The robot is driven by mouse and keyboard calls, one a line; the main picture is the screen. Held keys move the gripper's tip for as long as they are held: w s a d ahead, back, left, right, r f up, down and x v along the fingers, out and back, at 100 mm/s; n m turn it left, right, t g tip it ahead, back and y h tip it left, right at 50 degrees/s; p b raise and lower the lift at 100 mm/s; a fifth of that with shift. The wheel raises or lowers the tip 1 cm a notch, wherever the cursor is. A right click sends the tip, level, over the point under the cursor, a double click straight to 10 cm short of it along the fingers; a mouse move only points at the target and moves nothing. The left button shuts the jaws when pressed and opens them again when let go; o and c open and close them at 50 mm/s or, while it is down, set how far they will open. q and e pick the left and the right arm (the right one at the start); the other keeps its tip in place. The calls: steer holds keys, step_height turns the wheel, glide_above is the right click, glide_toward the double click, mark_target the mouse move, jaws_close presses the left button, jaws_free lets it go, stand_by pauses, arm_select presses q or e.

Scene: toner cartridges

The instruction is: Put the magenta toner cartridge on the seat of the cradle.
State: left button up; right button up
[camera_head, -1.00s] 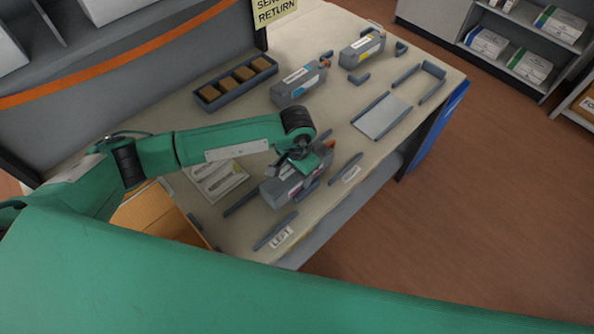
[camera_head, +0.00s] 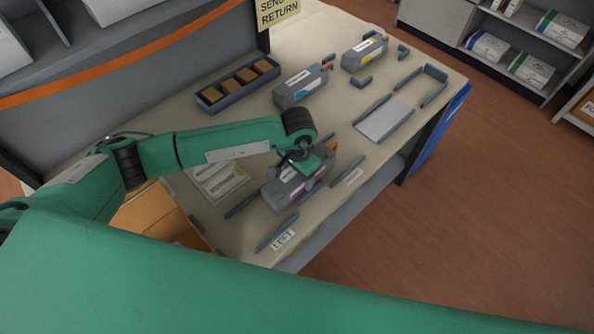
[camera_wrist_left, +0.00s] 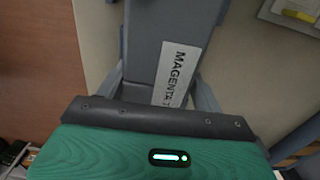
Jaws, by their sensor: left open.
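The magenta toner cartridge (camera_head: 284,190) is a grey box with an orange part at its far end, standing on the near part of the bench between short grey rails. Its MAGENTA label shows in the left wrist view (camera_wrist_left: 178,75). My left gripper (camera_head: 303,172) is over the cartridge, open, with a finger on each side of it; it partly hides the cartridge top. The cradle is further right on the bench: a pale flat seat (camera_head: 383,119) between grey side rails, with nothing on it. My right gripper is not in view.
A cyan-marked cartridge (camera_head: 299,88) and a yellow-marked cartridge (camera_head: 363,53) stand toward the back. A grey tray with brown blocks (camera_head: 211,98) is at the back left. Grey rails (camera_head: 277,232) flank the near area, by a LEFT label.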

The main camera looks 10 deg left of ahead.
arm_select(q)
steer(key=shift+s+d+r+b, duration=0.15)
steer(key=shift+s+d+b, duration=0.1)
steer(key=shift+b, duration=0.15)
step_height(320, 180, up, 11)
steer(key=b, duration=0.3)
steer(key=shift+w+b, duration=0.15)
steer(key=shift+b, duration=0.15)
steer(key=shift+r, duration=0.45)
